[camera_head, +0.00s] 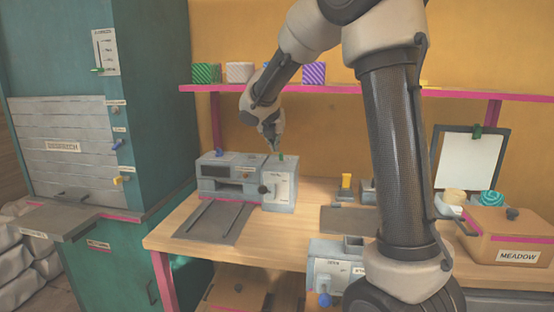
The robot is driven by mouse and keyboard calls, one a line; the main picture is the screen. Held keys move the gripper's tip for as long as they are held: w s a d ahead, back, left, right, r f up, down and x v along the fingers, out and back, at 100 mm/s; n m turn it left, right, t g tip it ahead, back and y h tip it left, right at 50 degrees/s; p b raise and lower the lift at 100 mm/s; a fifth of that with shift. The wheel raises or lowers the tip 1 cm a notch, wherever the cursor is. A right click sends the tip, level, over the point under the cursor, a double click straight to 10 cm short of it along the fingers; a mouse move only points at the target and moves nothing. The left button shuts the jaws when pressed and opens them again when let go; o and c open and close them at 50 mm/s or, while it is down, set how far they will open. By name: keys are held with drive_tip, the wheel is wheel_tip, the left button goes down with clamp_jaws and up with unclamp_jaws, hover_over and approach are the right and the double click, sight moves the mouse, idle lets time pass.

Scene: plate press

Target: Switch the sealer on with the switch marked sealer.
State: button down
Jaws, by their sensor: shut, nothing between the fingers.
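A grey bench machine (222,181) with a dark slot stands at the left of the table. Its right-hand block has a pale labelled panel (284,188), a dark round knob (263,189) and a small green piece (281,157) on top. The lettering is too small to read, so I cannot tell which control is marked sealer. My gripper (273,146) is shut and empty. It points down just above the top of this machine, close to the green piece; I cannot tell whether they touch.
A pink-edged shelf (350,92) with patterned pots runs behind. A teal cabinet (160,100) stands at the left. Another grey machine with a blue knob (325,299) stands at the front. A MEADOW box (510,237) and a clipboard (470,160) are at the right.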

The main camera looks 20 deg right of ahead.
sight(280, 153)
drive_tip(key=x, duration=1)
drive_tip(key=shift+w+d+r+g+y, duration=0.3)
drive_tip(key=shift+r+g+y, duration=0.3)
drive_tip(key=shift+g, duration=0.3)
idle(0.9)
drive_tip(key=shift+w+r+g+y, duration=0.15)
drive_tip(key=shift+g+y, duration=0.15)
drive_tip(key=shift+w+d+r, duration=0.45)
drive_tip(key=shift+w+r, duration=0.15)
drive_tip(key=shift+w+d+r, duration=0.25)
drive_tip(key=shift+w+d, duration=0.15)
drive_tip(key=shift+w, duration=0.2)
drive_tip(key=shift+s, duration=0.1)
drive_tip(key=shift+r, duration=0.8)
